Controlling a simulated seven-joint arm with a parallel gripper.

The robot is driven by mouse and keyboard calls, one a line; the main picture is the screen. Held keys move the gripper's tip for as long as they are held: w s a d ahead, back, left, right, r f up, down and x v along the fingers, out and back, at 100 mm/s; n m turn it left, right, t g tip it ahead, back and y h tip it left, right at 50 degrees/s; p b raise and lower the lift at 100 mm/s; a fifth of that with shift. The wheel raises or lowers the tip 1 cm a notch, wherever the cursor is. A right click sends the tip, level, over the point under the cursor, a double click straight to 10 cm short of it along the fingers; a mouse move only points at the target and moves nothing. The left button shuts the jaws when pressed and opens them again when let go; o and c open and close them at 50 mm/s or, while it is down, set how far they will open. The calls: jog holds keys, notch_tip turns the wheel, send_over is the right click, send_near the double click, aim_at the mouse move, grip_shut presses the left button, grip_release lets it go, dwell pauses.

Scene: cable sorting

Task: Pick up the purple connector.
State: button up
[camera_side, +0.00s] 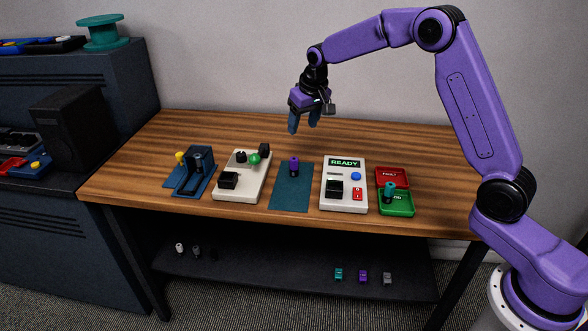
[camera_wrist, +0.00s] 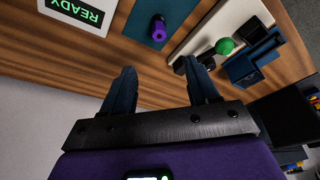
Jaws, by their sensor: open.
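The purple connector (camera_side: 294,166) stands on the teal mat (camera_side: 291,195) in the middle of the table in the side view. It has a purple top and a dark lower part. In the wrist view the purple connector (camera_wrist: 158,30) shows near the top, on the teal mat (camera_wrist: 142,14). My gripper (camera_side: 303,128) is above the back of the table, higher than the connector and apart from it. In the wrist view my gripper (camera_wrist: 162,82) has its two dark fingers wide apart with nothing between them.
Left of the mat are a white fixture (camera_side: 232,190) with a green knob and a blue holder (camera_side: 195,172). The table's back strip is clear.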

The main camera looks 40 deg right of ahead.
aim_at(294, 159)
jog(key=x, duration=1.7)
jog(key=shift+w+f, duration=0.1)
jog(key=shift+f, duration=0.05)
jog(key=shift+c, duration=0.3)
jog(key=c, duration=1)
